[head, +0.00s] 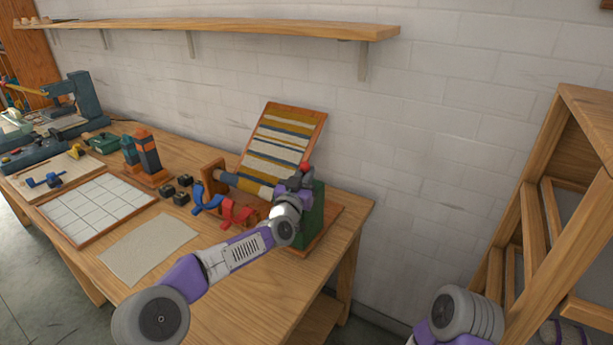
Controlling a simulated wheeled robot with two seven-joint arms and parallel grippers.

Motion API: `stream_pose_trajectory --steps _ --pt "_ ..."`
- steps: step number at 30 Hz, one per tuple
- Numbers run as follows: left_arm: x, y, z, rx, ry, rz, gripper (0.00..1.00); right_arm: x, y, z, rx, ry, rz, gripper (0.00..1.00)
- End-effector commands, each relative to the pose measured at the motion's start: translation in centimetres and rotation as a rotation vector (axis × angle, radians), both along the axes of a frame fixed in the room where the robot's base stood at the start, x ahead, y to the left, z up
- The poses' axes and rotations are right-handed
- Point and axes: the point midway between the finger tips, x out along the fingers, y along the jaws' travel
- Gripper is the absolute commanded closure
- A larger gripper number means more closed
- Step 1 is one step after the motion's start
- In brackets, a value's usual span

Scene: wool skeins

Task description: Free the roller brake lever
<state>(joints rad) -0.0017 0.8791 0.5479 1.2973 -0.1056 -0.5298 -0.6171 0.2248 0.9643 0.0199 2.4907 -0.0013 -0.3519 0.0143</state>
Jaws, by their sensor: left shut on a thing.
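The roller stand (315,213) is at the right end of the wooden bench, with a green side panel and a wooden base. Its roller (240,184) carries a band of yellow and dark wool. The brake lever's red knob (305,167) shows at the top of the stand, right at my left gripper. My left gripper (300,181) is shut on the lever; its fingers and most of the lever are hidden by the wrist. My right arm shows only in part at the bottom right, and its gripper is not in view.
A striped sample board (283,140) leans behind the roller. Red clamps (236,214) and a blue one (205,198) lie in front. A white grid board (97,208) and a beige mat (149,248) lie left. A wooden rack (540,190) stands right.

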Motion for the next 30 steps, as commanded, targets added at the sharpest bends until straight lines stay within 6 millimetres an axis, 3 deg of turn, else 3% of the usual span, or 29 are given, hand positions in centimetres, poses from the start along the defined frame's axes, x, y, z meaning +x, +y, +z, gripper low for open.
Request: stream_pose_trajectory --steps 1,20,21,24,30 --pt "-0.11 0.11 0.71 -0.013 -0.026 0.003 1.0 0.01 -0.01 -0.04 0.0 0.0 0.0 0.46" --pt "-0.32 0.21 0.94 -0.036 -0.064 0.005 1.0 -0.01 0.0 -0.13 0.0 0.0 0.0 0.46" --pt "-0.32 0.22 0.95 -0.036 -0.064 0.005 0.81 -0.01 0.0 -0.13 0.0 0.0 0.0 0.46" --pt "-0.3 0.24 0.91 -0.036 -0.063 0.006 0.67 -0.01 0.0 -0.13 0.0 0.0 0.0 0.46" --pt "-0.27 0.19 0.56 -0.033 -0.057 0.003 0.67 -0.01 0.0 -0.14 0.0 0.0 0.0 0.46"
